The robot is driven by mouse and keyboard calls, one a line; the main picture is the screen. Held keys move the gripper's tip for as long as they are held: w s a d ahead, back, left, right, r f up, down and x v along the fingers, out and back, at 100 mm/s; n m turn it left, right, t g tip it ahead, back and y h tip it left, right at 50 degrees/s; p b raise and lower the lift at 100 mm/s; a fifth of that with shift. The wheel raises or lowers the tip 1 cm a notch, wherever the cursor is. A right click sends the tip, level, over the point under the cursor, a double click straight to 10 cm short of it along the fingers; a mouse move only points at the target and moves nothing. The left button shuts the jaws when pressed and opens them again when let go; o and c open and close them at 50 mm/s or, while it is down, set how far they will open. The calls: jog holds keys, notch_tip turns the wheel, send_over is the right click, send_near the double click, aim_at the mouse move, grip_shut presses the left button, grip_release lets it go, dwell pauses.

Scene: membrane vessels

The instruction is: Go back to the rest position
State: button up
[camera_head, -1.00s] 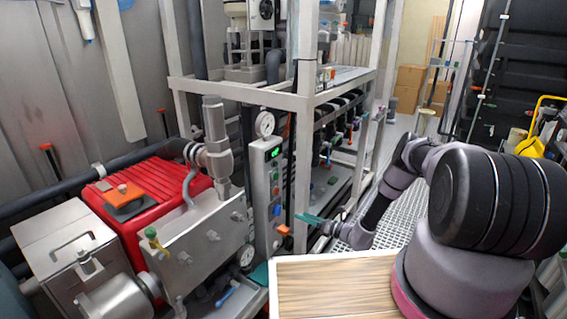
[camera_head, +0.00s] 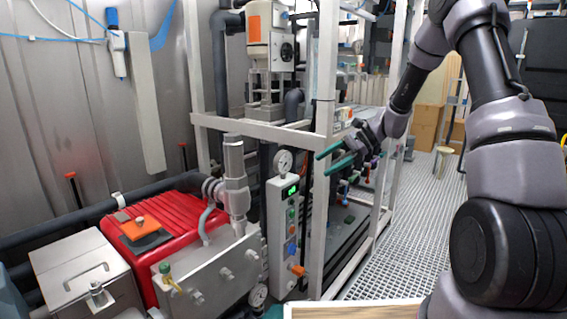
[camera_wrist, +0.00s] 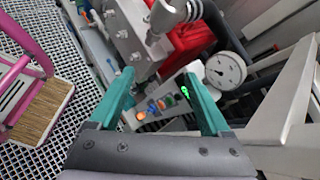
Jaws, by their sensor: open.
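My gripper (camera_head: 333,162) is raised in front of the white frame's upright in the head view, with its two teal fingers apart and nothing between them. In the wrist view my gripper (camera_wrist: 158,95) also shows open and empty. Beyond its fingers is the grey control panel (camera_head: 283,235) with a green display and coloured buttons; the panel also shows in the wrist view (camera_wrist: 150,122). A round pressure gauge (camera_head: 283,163) sits on top of the panel and appears right of the fingers in the wrist view (camera_wrist: 225,70).
A white metal frame (camera_head: 326,130) stands beside the panel. A red ribbed unit (camera_head: 165,215) and a steel box (camera_head: 80,275) are at left. A wooden-topped surface (camera_head: 350,312) lies at the bottom.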

jog(key=s+d+r+n+t+h, duration=0.1)
jog(key=s+d+r+n+h, duration=0.15)
jog(key=s+r, duration=0.5)
jog(key=s+d+r+n+t+h, duration=0.1)
jog(key=s+d+r+n+h, duration=0.15)
jog(key=s+r, duration=0.45)
jog(key=s+d+r+n+t+h, duration=0.2)
jog(key=s+d+r, duration=0.1)
jog(key=s, duration=0.4)
jog(key=s+d+r+n+t+h, duration=0.2)
jog(key=s+r+t, duration=0.1)
jog(key=s, duration=0.4)
jog(key=shift+d+r, duration=0.4)
jog(key=shift+r, duration=0.4)
